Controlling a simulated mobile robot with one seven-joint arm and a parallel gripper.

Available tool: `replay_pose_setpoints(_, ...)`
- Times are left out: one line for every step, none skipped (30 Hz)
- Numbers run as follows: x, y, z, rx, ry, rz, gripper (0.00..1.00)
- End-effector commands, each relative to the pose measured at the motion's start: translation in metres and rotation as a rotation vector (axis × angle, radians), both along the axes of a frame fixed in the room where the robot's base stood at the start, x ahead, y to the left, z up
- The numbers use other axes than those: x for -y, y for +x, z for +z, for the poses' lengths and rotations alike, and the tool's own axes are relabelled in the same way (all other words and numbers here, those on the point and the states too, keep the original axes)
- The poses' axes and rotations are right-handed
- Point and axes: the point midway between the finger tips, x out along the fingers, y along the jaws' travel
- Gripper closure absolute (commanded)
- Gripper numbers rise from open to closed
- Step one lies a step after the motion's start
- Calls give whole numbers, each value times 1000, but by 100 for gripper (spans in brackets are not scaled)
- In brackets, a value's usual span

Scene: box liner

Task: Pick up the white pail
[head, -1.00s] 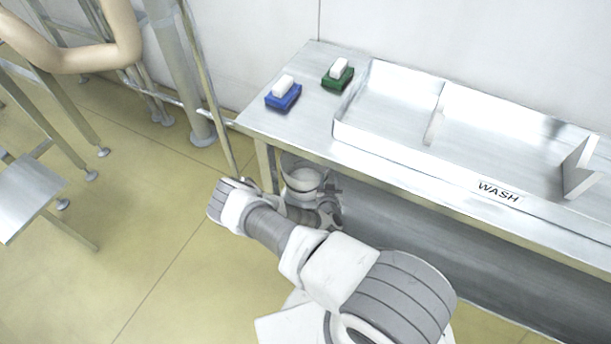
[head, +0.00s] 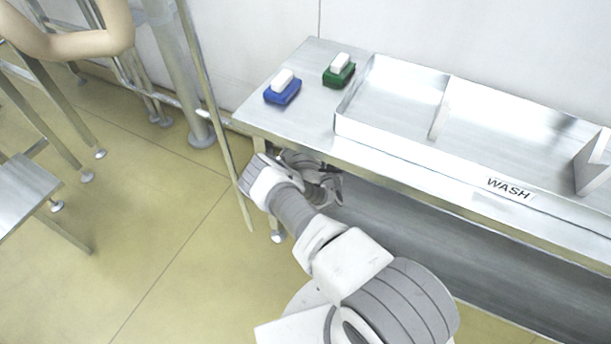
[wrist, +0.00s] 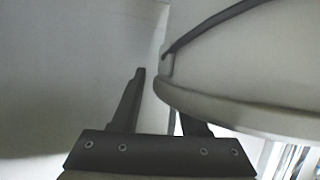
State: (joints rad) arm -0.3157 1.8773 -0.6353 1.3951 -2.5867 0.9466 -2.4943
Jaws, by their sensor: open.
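The white pail (wrist: 250,60) fills the right of the wrist view, very close, with its thick rim and a dark curved handle showing. My gripper (wrist: 163,98) is open, its left finger in clear view beside the pail. The right finger is mostly hidden behind the pail's rim; I cannot tell whether it touches. In the head view my gripper (head: 329,169) is under the table's front left edge, and my arm covers most or all of the pail's place.
A thin pole (head: 215,100) leans near the table's left end.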

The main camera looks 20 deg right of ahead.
Motion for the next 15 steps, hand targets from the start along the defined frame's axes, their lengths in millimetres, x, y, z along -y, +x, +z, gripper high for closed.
replay_pose_setpoints(0,0,0,0,0,0,56)
replay_pose_setpoints(0,0,0,0,0,0,56)
replay_pose_setpoints(0,0,1,0,0,0,58)
replay_pose_setpoints(0,0,0,0,0,0,63)
replay_pose_setpoints(0,0,0,0,0,0,68)
replay_pose_setpoints(0,0,0,0,0,0,76)
replay_pose_setpoints(0,0,0,0,0,0,81)
replay_pose_setpoints(0,0,0,0,0,0,86)
replay_pose_setpoints(0,0,0,0,0,0,94)
replay_pose_setpoints(0,0,0,0,0,0,99)
replay_pose_setpoints(0,0,0,0,0,0,100)
replay_pose_setpoints(0,0,0,0,0,0,100)
replay_pose_setpoints(0,-1,0,-1,0,0,100)
replay_pose_setpoints(0,-1,0,-1,0,0,100)
replay_pose_setpoints(0,-1,0,-1,0,0,100)
